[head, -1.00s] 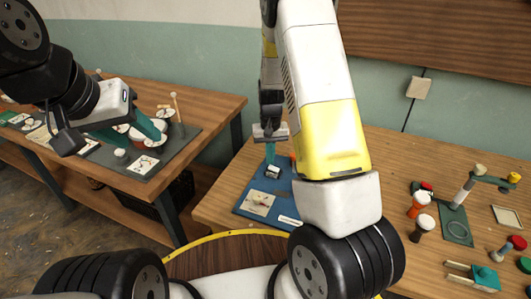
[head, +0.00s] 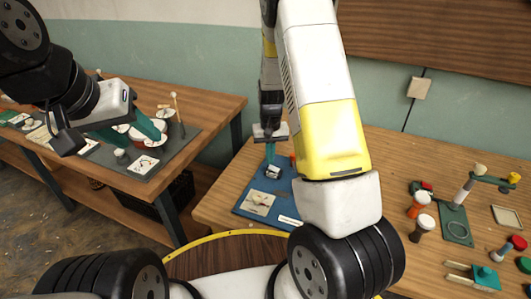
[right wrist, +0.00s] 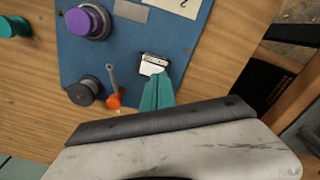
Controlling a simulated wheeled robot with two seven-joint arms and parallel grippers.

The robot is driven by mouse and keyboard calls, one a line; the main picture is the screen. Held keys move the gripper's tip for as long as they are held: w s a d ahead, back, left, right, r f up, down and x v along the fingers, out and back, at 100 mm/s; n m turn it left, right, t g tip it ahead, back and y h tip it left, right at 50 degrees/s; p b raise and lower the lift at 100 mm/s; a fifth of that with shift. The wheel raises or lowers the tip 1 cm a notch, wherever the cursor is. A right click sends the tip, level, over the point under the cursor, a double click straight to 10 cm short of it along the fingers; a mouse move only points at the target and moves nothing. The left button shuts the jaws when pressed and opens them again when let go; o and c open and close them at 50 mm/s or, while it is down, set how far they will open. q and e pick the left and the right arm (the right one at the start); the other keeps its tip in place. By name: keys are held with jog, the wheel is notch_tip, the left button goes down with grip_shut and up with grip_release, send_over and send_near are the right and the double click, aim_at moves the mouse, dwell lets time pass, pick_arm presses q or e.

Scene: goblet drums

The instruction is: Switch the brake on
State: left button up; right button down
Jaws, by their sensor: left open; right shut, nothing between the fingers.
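A blue panel (head: 245,204) lies on the right-hand wooden table. On it is a small black-framed switch with a white face (right wrist: 152,64), also visible in the head view (head: 273,172). My right gripper (head: 270,159) is shut and empty, pointing down at this switch. In the right wrist view its teal fingertips (right wrist: 160,78) overlap the switch's near edge; I cannot tell whether they press it. No readable marking shows which control is the brake. My left gripper (head: 134,134) is open over the dark board on the left table.
The panel also carries a purple knob (right wrist: 86,21), a grey round knob (right wrist: 82,92) and a lever with an orange base (right wrist: 115,99), close to my right fingers. A lamp-like stand (head: 457,218) and small items stand at the right.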

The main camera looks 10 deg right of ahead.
jog(key=shift+f, duration=1)
dwell(0.8)
jog(key=shift+r, duration=3.55)
jog(key=s+r+t+y, duration=0.15)
jog(key=s+r, duration=0.25)
jog(key=r, duration=0.6)
jog(key=s+a+r+t, duration=0.1)
jog(key=s+r+t, duration=0.1)
jog(key=s+r, duration=0.5)
jog(key=s+a+r+n+t, duration=0.1)
jog(key=s+r+t, duration=0.1)
jog(key=s+r, duration=0.6)
jog(key=s, duration=0.5)
jog(key=shift+s+t+y, duration=0.15)
jog(key=shift+t+y, duration=0.2)
jog(key=shift+a+r, duration=0.1)
